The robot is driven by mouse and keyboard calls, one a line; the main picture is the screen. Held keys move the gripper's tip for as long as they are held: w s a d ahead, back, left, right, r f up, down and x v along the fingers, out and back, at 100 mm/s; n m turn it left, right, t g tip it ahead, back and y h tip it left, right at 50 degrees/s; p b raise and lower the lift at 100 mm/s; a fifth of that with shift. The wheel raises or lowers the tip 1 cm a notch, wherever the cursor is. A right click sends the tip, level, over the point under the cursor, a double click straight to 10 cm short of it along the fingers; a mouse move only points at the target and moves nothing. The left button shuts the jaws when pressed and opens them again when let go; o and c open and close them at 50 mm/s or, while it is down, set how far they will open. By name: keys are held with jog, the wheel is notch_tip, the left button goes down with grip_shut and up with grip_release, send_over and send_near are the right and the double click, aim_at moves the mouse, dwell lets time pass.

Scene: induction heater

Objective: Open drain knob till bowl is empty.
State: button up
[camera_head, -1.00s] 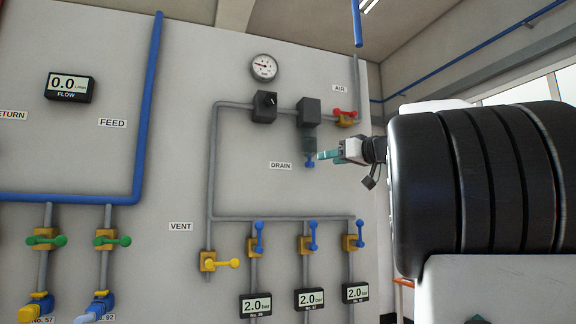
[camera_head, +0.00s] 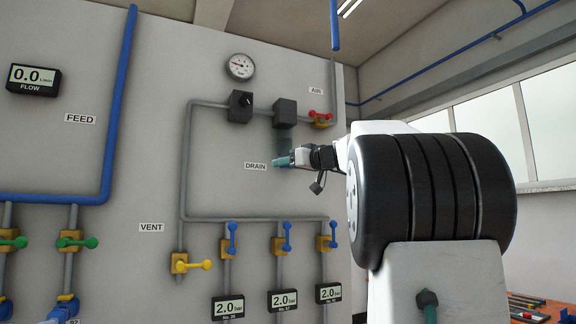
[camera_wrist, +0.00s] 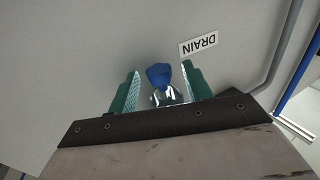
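The blue drain knob (camera_wrist: 159,76) sits below the clear bowl (camera_wrist: 166,97) in the wrist view, beside the DRAIN label (camera_wrist: 200,42). My gripper (camera_wrist: 161,88) is open, with one teal finger on each side of the knob and a visible gap to both. In the head view, my gripper (camera_head: 279,161) is at the lower end of the bowl (camera_head: 284,141) and hides the knob. The bowl hangs under a dark grey block (camera_head: 285,113) on the pipe. Whether water is in the bowl cannot be told.
A red valve handle (camera_head: 320,115) is just right of the block. A round gauge (camera_head: 240,66) and a black regulator (camera_head: 240,106) are to the left. Blue-handled valves (camera_head: 286,238) and a yellow vent valve (camera_head: 193,264) are below. The wall around the DRAIN label is bare.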

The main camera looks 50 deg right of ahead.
jog(key=c, duration=0.9)
jog(key=shift+o, duration=0.2)
jog(key=shift+d+y, duration=0.1)
jog(key=shift+y, duration=0.2)
jog(key=shift+w+d+n+g+y, duration=0.15)
jog(key=shift+n+g+y, duration=0.7)
jog(key=shift+n+y, duration=0.9)
jog(key=shift+d+n+g+y, duration=0.2)
jog(key=shift+n+g+y, duration=0.8)
jog(key=shift+y, duration=1.25)
jog(key=shift+w+d+n+g+y, duration=0.15)
jog(key=shift+n+g+y, duration=0.5)
jog(key=shift+n+y, duration=1.2)
jog(key=shift+s+y, duration=0.1)
jog(key=shift+y, duration=0.15)
jog(key=o, duration=1)
jog(key=shift+c, duration=0.2)
